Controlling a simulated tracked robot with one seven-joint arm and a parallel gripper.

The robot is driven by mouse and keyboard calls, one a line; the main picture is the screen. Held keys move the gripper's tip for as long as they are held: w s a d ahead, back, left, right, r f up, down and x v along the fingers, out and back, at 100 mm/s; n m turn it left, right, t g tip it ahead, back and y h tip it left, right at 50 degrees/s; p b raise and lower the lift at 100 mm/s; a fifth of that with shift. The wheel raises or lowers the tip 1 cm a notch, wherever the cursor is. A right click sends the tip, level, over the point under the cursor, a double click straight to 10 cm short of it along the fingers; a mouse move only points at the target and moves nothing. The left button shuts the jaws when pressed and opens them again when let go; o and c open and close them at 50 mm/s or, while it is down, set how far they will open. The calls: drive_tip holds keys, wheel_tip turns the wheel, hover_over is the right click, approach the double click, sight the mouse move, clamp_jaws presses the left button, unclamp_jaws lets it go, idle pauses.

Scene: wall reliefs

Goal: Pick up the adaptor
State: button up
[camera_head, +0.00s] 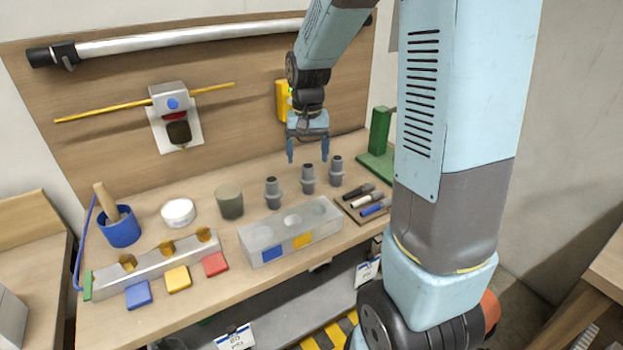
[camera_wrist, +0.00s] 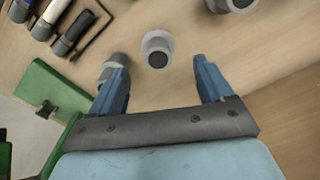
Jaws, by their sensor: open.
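Three grey stepped cylindrical adaptors stand upright in a row on the wooden bench: a left one (camera_head: 273,193), a middle one (camera_head: 308,179) and a right one (camera_head: 337,171). My gripper (camera_head: 307,152) is open and empty, pointing down above the middle adaptor. In the wrist view the middle adaptor (camera_wrist: 157,49) shows its dark round top between and slightly beyond my fingertips (camera_wrist: 160,62). The right adaptor (camera_wrist: 113,67) is partly hidden behind my left-hand finger there. The left adaptor (camera_wrist: 232,4) is cut off by the top edge.
A tray of pen-like cylinders (camera_head: 367,201) and a green stand (camera_head: 380,135) lie to the right. A grey-green cup (camera_head: 229,202) stands left. A wooden wall panel (camera_head: 235,120) rises behind.

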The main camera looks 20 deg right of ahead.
sight(308, 165)
drive_tip(key=shift+s+f, duration=0.15)
drive_tip(key=shift+f, duration=1.3)
drive_tip(key=shift+s+f, duration=0.1)
drive_tip(key=shift+f, duration=1.35)
drive_tip(key=shift+c, duration=0.5)
drive_tip(key=c, duration=1)
